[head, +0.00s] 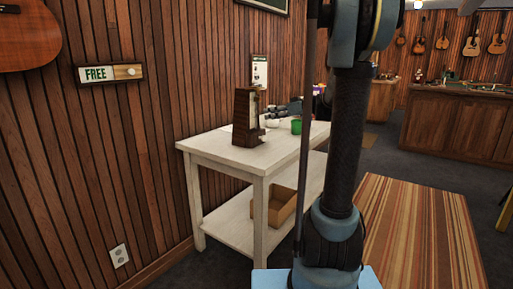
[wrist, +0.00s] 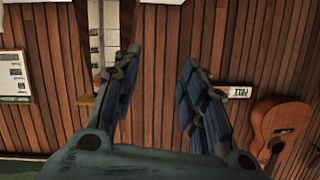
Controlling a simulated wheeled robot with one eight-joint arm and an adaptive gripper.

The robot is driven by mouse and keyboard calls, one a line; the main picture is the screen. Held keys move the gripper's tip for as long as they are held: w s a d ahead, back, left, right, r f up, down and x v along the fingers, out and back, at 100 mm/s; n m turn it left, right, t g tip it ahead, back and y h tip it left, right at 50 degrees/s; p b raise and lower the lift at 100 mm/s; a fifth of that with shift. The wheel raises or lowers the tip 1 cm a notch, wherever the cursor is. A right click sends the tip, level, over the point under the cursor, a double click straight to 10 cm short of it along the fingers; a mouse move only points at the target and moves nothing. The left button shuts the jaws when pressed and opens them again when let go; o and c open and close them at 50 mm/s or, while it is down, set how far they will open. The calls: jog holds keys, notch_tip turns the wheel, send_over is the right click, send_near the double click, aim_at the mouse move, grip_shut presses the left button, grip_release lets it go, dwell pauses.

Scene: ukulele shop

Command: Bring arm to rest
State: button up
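My arm (head: 345,130) stands upright at the right of centre in the head view, and its upper part runs out of the top of the picture. My gripper (wrist: 159,62) shows in the wrist view. Its two dark fingers are spread apart, with only the wooden wall visible between them. It is open and empty. I cannot make out the gripper in the head view.
A white table (head: 218,147) stands left of my arm, bearing a brown metronome (head: 246,118) and a green cup (head: 296,127). An open cardboard box (head: 281,208) sits on its lower shelf. A FREE sign (head: 110,73) is on the wall. A striped rug (head: 415,230) lies right.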

jog(key=s+f+m+g+h, duration=0.25)
jog(key=s+f, duration=0.35)
jog(key=s, duration=0.5)
jog(key=s+f+m+g+h, duration=0.1)
jog(key=s+f+m+h, duration=0.15)
jog(key=s+f, duration=0.6)
jog(key=s+d+f+m+g+h, duration=0.1)
jog(key=s+d+f, duration=0.4)
jog(key=s, duration=0.5)
jog(key=s+d+f+m+g+h, duration=0.1)
jog(key=s+d+f+m+h, duration=0.2)
jog(key=s, duration=0.6)
notch_tip(320, 180, down, 2)
jog(key=d+h, duration=0.2)
jog(key=h, duration=0.1)
jog(key=shift+s+d+f+h, duration=0.15)
jog(key=shift+s+f+h, duration=0.15)
jog(key=shift+s, duration=0.1)
jog(key=shift+w+f, duration=0.15)
jog(key=shift+w, duration=0.35)
